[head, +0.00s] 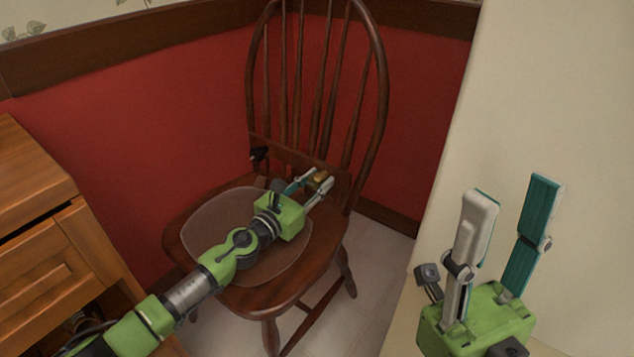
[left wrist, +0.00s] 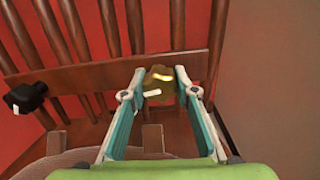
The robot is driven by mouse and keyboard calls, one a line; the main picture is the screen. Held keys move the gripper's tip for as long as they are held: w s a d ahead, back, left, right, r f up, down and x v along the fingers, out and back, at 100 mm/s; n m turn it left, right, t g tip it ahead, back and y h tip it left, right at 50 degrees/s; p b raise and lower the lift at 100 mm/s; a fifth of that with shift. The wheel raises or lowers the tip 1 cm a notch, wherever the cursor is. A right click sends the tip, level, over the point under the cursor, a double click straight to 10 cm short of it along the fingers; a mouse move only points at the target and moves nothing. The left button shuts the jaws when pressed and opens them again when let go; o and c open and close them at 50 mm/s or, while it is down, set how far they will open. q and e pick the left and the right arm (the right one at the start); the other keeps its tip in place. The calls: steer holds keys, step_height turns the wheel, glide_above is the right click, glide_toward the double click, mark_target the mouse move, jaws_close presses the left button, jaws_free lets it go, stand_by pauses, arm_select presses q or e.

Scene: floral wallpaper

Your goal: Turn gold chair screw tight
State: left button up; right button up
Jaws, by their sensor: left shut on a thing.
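A wooden chair (head: 375,120) with a spindle back stands in the corner. The gold screw (head: 321,176) is at the low crosspiece of the chair back, right of its middle; in the left wrist view the gold screw (left wrist: 160,82) shows between my fingertips. My left gripper (head: 316,181) reaches over the seat and is shut on the gold screw; it also shows in the left wrist view (left wrist: 158,90). The fingers hide the screw's sides, and how deep it sits cannot be seen. My right gripper (head: 515,215) is open and empty at the right, pointing up, away from the chair.
A wooden cabinet (head: 40,240) is at the left. A red wall is behind, and a cream wall (head: 560,80) is at the right.

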arm_select(q)
steer(key=m, duration=0.6)
steer(key=shift+f, duration=0.1)
stand_by(0.5)
steer(key=o, duration=1.1)
